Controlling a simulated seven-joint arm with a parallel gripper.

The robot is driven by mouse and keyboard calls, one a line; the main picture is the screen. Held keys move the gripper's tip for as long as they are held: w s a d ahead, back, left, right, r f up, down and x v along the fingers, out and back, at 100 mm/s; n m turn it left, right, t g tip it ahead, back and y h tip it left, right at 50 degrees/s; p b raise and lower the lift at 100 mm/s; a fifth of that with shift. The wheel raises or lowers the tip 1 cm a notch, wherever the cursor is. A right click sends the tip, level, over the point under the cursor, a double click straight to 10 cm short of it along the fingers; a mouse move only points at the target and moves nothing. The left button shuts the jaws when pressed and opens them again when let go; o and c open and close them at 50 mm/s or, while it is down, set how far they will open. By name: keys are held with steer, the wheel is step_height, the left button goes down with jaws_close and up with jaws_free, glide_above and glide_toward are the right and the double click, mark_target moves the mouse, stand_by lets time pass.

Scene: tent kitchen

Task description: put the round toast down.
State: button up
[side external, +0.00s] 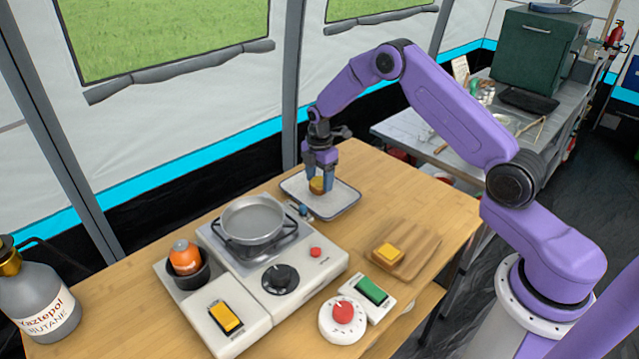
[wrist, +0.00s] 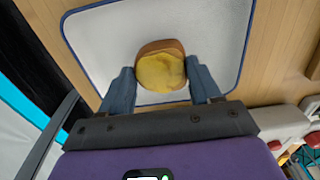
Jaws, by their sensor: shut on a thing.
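The round toast (wrist: 161,70) is brown at the rim with a yellow top. It sits between the two fingers of my gripper (wrist: 163,88) in the wrist view. In the side view, my gripper (side external: 319,184) points down over a white tray (side external: 340,196) with a dark blue rim, shut on the toast (side external: 317,184). The toast is low over the tray; I cannot tell whether it touches the surface. The tray also fills much of the wrist view (wrist: 108,45).
A camping stove with a grey pan (side external: 253,220) stands left of the tray. A wooden board (side external: 404,252) with a square yellow-topped toast (side external: 387,253) lies to the right. A white timer with a red knob (side external: 343,312) and a green switch (side external: 371,290) are in front.

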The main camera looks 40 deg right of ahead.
steer(key=shift+f, duration=1)
steer(key=shift+f, duration=0.2)
steer(key=o, duration=1.1)
steer(key=shift+o, duration=0.2)
steer(key=shift+r, duration=0.15)
